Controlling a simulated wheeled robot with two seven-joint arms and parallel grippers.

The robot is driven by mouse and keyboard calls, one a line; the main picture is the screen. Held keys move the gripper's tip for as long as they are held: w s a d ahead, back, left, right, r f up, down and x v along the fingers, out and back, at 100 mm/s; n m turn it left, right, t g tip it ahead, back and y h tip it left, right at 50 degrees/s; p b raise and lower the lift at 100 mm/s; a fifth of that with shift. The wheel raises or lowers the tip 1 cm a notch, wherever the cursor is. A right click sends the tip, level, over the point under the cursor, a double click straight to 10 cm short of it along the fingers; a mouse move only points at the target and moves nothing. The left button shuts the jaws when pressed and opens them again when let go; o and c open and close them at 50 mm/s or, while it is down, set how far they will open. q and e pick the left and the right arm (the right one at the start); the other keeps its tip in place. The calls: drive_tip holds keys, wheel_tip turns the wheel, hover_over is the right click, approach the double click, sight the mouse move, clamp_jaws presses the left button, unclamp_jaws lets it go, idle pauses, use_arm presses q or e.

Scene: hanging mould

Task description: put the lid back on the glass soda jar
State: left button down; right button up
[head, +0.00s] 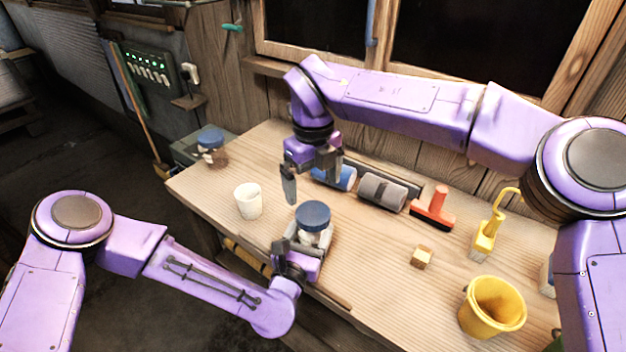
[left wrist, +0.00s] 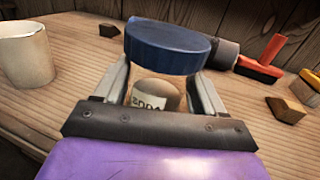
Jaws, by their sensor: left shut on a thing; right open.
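The glass soda jar (head: 309,239) stands upright near the table's front edge, with pale contents. Its "SODA" label shows on the jar (left wrist: 152,101) in the left wrist view. The blue round lid (head: 312,215) is on top of the jar; the lid (left wrist: 167,46) covers the mouth, and I cannot tell how tightly it sits. My left gripper (head: 305,235) is shut on the jar's sides, its fingers (left wrist: 160,90) below the lid. My right gripper (head: 308,184) is open and empty, pointing down above the table behind the lid, apart from it.
A white cup (head: 248,201) stands left of the jar. A blue cylinder (head: 340,178), a grey roll (head: 381,191) and a red-handled brush (head: 433,213) lie behind. A wooden block (head: 422,257), yellow bucket (head: 492,306) and yellow tool (head: 486,240) are right. Another blue-lidded jar (head: 211,146) stands far left.

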sight(313, 212)
drive_tip(key=n, duration=0.3)
wheel_tip(313, 212, down, 8)
drive_tip(key=c, duration=1.1)
drive_tip(key=o, duration=1.1)
wheel_tip(313, 212, up, 12)
